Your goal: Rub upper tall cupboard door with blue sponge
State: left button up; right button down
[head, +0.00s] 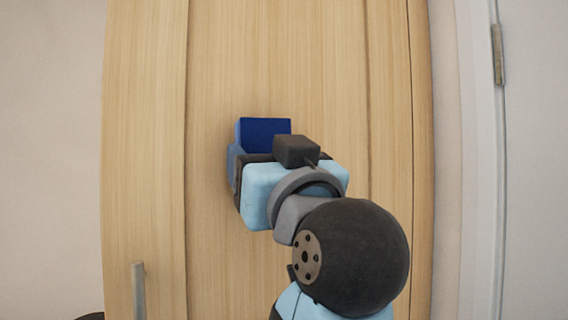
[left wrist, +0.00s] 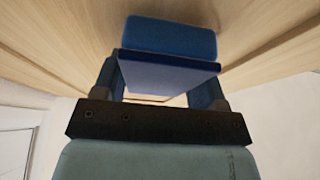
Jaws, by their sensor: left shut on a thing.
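The blue sponge (head: 265,133) is a dark blue block in front of the pale wood face of the tall cupboard door (head: 230,60). My left gripper (head: 250,150) is shut on the sponge. In the left wrist view the sponge (left wrist: 168,38) sits between the two blue fingers of my left gripper (left wrist: 160,85), and its far end is at or very near the wood. I cannot tell for sure whether it touches. The gripper and wrist hide part of the door in the head view. My right gripper is not in view.
A vertical metal handle (head: 139,291) is low at the left of the cupboard. A white door frame (head: 482,150) with a hinge (head: 497,54) stands at the right. Plain wall (head: 50,150) is at the left. The wood above the sponge is clear.

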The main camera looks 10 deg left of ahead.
aim_at(221, 147)
pick_arm(q)
jog(key=shift+s+a+r, duration=0.1)
jog(key=shift+s+a, duration=0.65)
jog(key=shift+a, duration=0.2)
jog(key=shift+s+a+r, duration=0.1)
jog(key=shift+s+a, duration=0.6)
jog(key=shift+a, duration=0.2)
jog(key=s+d, duration=0.3)
jog(key=s, duration=0.2)
jog(key=shift+d+f+p, duration=0.15)
jog(key=shift+d+p, duration=0.15)
jog(key=shift+d, duration=0.1)
jog(key=shift+s+d+p, duration=0.2)
jog(key=shift+s+d, duration=0.2)
jog(key=shift+s, duration=0.2)
jog(key=shift+s+d+p, duration=0.15)
jog(key=shift+s+d, duration=0.2)
jog(key=shift+s, duration=0.25)
